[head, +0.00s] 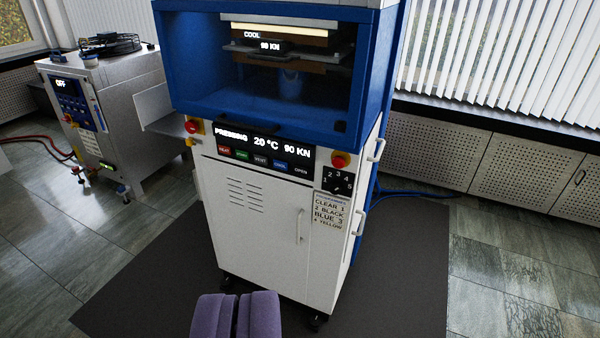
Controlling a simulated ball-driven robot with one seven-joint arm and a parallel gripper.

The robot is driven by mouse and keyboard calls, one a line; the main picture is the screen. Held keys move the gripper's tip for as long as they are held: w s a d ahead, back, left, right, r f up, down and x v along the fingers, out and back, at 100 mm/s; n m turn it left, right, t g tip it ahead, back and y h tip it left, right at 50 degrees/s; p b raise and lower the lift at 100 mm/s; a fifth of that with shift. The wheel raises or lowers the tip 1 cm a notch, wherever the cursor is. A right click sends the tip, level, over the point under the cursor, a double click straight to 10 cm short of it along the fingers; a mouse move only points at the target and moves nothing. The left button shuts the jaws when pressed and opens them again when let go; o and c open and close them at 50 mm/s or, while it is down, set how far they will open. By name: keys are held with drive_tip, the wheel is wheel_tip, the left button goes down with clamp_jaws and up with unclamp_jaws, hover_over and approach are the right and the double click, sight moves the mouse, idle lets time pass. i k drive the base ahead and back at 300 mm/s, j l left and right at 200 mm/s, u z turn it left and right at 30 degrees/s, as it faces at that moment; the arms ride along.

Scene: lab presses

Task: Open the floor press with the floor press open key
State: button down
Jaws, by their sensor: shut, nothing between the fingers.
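The floor press (262,215) stands ahead of me, a white cabinet with a blue upper housing. Its chamber shows "COOL" and "90 KN" on the inside. The front panel display (265,142) reads "PRESSING 20 °C 90 KN". A row of coloured keys lies below it, red, green, grey and blue. The open key (301,171) is at the right end of the row, dark with the label "OPEN". My gripper (237,300) shows purple fingers at the bottom of the view, shut and empty, well below the panel and apart from the keys.
Red buttons (340,160) and (194,126) sit at both panel ends; a numbered dial (338,182) is below the right one. A grey machine (110,110) marked "OFF" stands at left. A dark mat (410,270) lies under the press. Perforated wall panels stand right.

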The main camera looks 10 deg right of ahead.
sight(300, 170)
drive_tip(key=u, duration=0.2)
drive_tip(key=i+l+u, duration=0.25)
drive_tip(key=u, duration=0.2)
drive_tip(key=i+l+u, duration=0.2)
drive_tip(key=l+u, duration=0.25)
drive_tip(key=i+l, duration=0.15)
drive_tip(key=l, duration=0.25)
drive_tip(key=i+l+u, duration=0.1)
drive_tip(key=l, duration=0.35)
drive_tip(key=i+l, duration=0.15)
drive_tip(key=l, duration=0.3)
drive_tip(key=i+l+u, duration=0.1)
drive_tip(key=l, duration=0.3)
drive_tip(key=i+l, duration=0.15)
drive_tip(key=l, duration=0.3)
